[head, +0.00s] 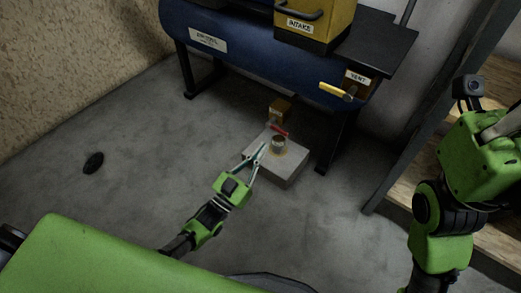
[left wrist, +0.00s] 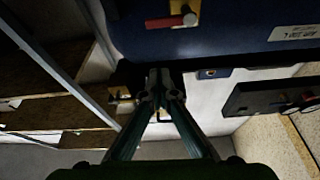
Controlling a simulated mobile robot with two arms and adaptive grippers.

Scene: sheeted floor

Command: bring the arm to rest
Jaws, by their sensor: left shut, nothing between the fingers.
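My left gripper (head: 263,150) reaches in low from the left, in front of the small red-handled valve (head: 279,131) under the blue tank (head: 235,55). Its fingers are together with nothing between them, above the near edge of a pale block (head: 287,172) on the floor. In the left wrist view the fingers (left wrist: 163,82) come together at the tips. A small metal cup (head: 278,144) is on the block, beside the fingertips; I cannot tell whether they touch. My right arm (head: 450,200) is folded at the right; its fingers do not show.
A yellow-handled vent valve (head: 338,92) sticks out at the tank's right end. A yellow intake box (head: 318,22) stands on top. Wooden shelving (head: 500,85) with a metal post is at the right. A dark oval piece (head: 93,163) lies on the otherwise bare left floor.

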